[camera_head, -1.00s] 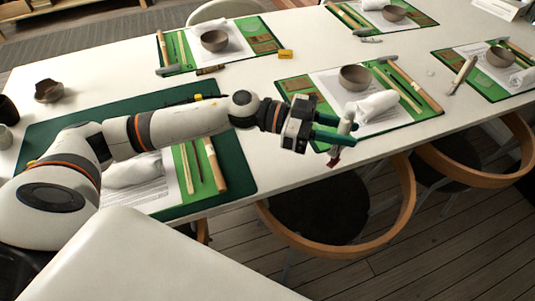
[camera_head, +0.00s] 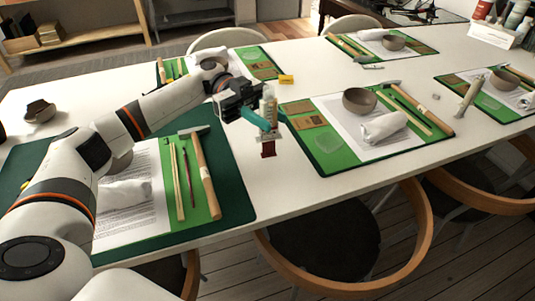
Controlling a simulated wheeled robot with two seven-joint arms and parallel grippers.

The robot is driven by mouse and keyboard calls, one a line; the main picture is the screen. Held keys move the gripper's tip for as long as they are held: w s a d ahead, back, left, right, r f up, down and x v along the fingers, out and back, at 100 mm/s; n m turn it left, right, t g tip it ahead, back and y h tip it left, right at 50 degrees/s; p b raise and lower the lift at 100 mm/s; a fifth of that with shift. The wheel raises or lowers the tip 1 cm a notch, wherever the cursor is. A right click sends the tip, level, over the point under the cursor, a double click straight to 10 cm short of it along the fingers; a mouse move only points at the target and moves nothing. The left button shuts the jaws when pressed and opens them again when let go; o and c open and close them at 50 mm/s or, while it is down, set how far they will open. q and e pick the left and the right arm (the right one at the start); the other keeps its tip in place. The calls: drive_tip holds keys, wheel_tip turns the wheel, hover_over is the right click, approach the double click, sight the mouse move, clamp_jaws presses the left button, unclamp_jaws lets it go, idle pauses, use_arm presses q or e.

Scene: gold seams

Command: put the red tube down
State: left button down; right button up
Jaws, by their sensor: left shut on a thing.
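My left gripper (camera_head: 268,124) is shut on the red tube (camera_head: 268,149) and holds it roughly upright. The tube's upper part looks pale and its low end is dark red. Teal fingers cover part of its middle. It is over the bare white table (camera_head: 262,185), in the gap between the large dark green mat at left and the green mat to the right. I cannot tell whether its low end touches the table. My right gripper is not in view.
The left mat (camera_head: 236,192) holds a paper sheet, sticks and a hammer-like tool (camera_head: 199,165). The right mat (camera_head: 325,158) holds a bowl (camera_head: 359,101) and a white cloth (camera_head: 384,127). A yellow block (camera_head: 286,79) lies behind. Chairs (camera_head: 340,245) stand along the near edge.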

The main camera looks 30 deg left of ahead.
sight(267, 145)
use_arm(q)
drive_tip(key=shift+f+b, duration=0.5)
drive_tip(key=shift+f, duration=2.55)
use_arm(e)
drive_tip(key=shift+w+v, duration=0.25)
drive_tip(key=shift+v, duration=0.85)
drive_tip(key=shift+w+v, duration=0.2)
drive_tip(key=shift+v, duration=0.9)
use_arm(q)
drive_tip(key=shift+f, duration=0.1)
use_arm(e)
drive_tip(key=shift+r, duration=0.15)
use_arm(q)
drive_tip(key=shift+f, duration=0.55)
drive_tip(key=c, duration=1.1)
unclamp_jaws()
